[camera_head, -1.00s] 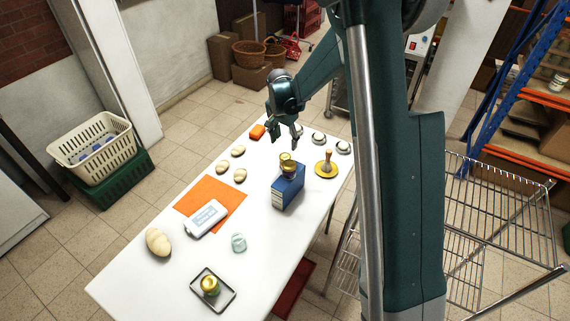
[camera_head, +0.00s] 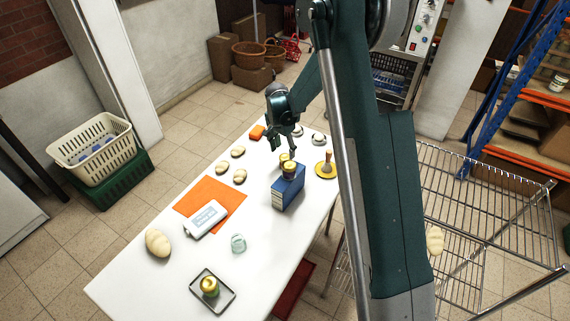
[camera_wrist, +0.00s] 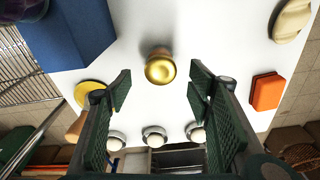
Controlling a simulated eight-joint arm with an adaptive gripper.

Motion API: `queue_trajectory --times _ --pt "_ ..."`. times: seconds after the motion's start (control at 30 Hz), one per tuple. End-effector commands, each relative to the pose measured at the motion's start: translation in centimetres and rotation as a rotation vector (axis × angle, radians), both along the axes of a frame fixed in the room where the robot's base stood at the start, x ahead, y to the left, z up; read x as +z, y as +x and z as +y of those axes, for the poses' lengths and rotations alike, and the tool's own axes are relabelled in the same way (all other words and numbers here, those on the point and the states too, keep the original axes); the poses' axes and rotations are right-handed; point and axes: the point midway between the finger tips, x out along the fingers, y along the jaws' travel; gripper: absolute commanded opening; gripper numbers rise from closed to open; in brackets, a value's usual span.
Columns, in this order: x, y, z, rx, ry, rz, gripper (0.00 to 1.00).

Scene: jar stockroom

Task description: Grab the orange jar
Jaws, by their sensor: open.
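A small gold-topped jar-like thing (camera_wrist: 160,68) stands on the white table in the wrist view; it shows beside the blue box in the head view (camera_head: 284,158). A dark jar with a gold lid (camera_head: 289,170) stands on the blue box (camera_head: 287,194).
An orange block (camera_head: 257,132) lies at the table's far edge. A yellow disc with a wooden knob (camera_head: 326,169) and several pale round-topped things (camera_wrist: 154,134) are near the gripper. A gold-lidded jar (camera_head: 210,287) stands on a tray (camera_head: 228,304). An orange mat (camera_head: 195,198) lies left.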

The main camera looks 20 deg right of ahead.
Motion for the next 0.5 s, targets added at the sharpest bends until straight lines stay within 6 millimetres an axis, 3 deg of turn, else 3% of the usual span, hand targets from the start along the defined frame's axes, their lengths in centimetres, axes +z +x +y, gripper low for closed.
queue_trajectory --times 0.23,0.5 --pt "-1.8 0.2 -0.2 0.0 0.0 0.0 0.51" --pt "-2.0 0.2 -0.2 0.0 0.0 0.0 0.51"
